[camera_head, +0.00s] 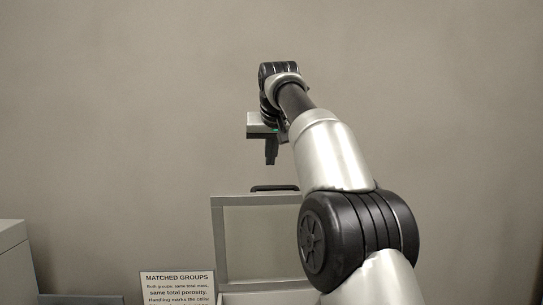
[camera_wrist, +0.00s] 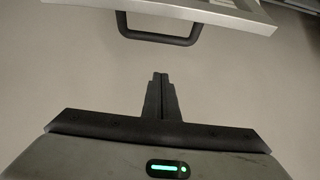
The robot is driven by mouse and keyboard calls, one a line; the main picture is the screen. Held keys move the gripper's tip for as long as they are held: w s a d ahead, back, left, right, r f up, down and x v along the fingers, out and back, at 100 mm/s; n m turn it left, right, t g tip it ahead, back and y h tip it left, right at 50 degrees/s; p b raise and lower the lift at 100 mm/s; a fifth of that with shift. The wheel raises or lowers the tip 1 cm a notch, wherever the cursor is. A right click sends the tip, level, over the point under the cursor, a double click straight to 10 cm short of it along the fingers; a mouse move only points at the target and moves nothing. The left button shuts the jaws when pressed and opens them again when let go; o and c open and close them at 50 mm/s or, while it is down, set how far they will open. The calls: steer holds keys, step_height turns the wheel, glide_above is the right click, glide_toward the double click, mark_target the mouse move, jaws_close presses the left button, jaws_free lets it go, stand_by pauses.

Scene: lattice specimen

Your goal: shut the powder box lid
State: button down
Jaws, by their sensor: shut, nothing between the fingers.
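The powder box lid (camera_head: 219,240) stands raised in the head view, a grey frame around a clear-looking panel. A black handle (camera_head: 275,188) sits on its top edge. In the wrist view the lid's edge (camera_wrist: 190,8) crosses the top of the picture, with the black handle (camera_wrist: 157,38) on it. My gripper (camera_head: 271,160) is above the handle in the head view, pointing down. In the wrist view its fingers (camera_wrist: 160,76) are together and empty, apart from the handle. My own arm hides the lid's right part. Only a little of the box's body (camera_head: 265,298) shows.
A sign reading "MATCHED GROUPS" (camera_head: 178,289) stands left of the lid, low in the head view. A light grey cabinet or box (camera_head: 14,262) is at the lower left edge. A plain wall fills the background, and the space around my gripper is free.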

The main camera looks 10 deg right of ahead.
steer(key=shift+w+f, duration=0.25)
steer(key=shift+f, duration=1.3)
steer(key=shift+w+f, duration=0.2)
steer(key=shift+f, duration=1.35)
